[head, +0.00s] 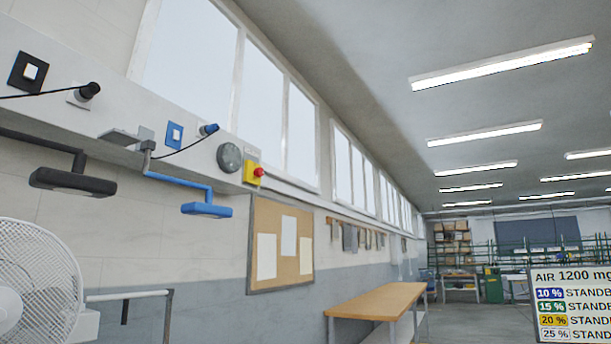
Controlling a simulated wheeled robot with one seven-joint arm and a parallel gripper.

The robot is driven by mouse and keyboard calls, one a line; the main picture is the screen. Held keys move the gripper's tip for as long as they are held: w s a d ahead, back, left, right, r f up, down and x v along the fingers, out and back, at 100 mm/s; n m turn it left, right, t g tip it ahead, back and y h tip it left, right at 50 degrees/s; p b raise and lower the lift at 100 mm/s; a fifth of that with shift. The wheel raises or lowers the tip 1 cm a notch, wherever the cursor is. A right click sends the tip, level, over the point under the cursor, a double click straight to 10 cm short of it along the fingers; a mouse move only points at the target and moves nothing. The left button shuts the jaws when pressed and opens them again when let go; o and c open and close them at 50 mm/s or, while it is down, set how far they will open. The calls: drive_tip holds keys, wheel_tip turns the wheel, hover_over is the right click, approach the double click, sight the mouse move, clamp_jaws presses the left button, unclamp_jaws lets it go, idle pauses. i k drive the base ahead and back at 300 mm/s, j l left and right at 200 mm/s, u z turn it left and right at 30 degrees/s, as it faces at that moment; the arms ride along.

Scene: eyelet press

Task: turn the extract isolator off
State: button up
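Several controls sit on a pale wall trunking at the upper left. A black switch plate (28,73) with a white rocker is at the far left. A blue switch plate (174,135) with a white rocker is further right. A round grey fitting (229,157) comes after it, then a yellow box (251,172) with a red knob (259,171). I see no readable label, so I cannot tell which is the extract isolator or how the rockers are set. My gripper is not in view.
A black-headed fixture (72,182) and a blue-headed fixture (206,210) jut out below the trunking. A white fan (38,280) and a pale rail (130,295) are at lower left. A wooden bench (378,300) and a sign (572,306) stand right of them.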

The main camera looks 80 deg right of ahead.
sight(258, 172)
drive_tip(key=l+z, duration=0.2)
drive_tip(key=l, duration=0.4)
drive_tip(key=l+z, duration=0.2)
drive_tip(key=l, duration=0.35)
drive_tip(key=i+l+z, duration=0.1)
drive_tip(key=l+z, duration=0.15)
drive_tip(key=l, duration=0.35)
